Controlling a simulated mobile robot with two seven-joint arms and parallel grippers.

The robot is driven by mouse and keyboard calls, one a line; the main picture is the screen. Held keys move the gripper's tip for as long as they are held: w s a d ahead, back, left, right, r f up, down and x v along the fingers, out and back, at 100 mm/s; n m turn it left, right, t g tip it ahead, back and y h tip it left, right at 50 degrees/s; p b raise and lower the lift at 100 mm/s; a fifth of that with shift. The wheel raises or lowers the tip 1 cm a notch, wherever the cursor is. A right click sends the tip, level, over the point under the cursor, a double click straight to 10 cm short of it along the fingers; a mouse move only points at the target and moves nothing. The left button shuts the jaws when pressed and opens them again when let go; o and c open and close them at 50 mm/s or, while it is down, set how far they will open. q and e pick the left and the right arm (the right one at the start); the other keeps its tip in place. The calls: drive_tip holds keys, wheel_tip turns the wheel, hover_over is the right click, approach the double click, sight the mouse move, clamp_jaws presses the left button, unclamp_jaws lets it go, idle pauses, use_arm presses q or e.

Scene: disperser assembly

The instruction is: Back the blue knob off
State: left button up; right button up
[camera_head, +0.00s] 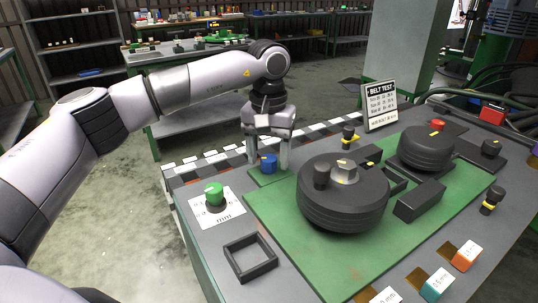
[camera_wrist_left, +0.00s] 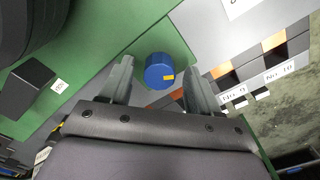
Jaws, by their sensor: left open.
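The blue knob (camera_head: 268,163) stands on a green patch near the back left edge of the workbench. It has a small yellow mark on it. In the left wrist view the open fingers (camera_wrist_left: 158,82) show gaps on both sides of the knob. My right gripper is not in view.
A green knob (camera_head: 214,193) on a white card and a black square frame (camera_head: 250,257) stand nearby. A large black pulley (camera_head: 343,193) stands on the green plate to the right. The Belt Test sign (camera_head: 381,105) stands behind. Orange and blue blocks line the front right.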

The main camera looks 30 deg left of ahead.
use_arm(q)
drive_tip(key=shift+f, duration=0.25)
drive_tip(key=c, duration=1)
drive_tip(key=shift+c, duration=0.2)
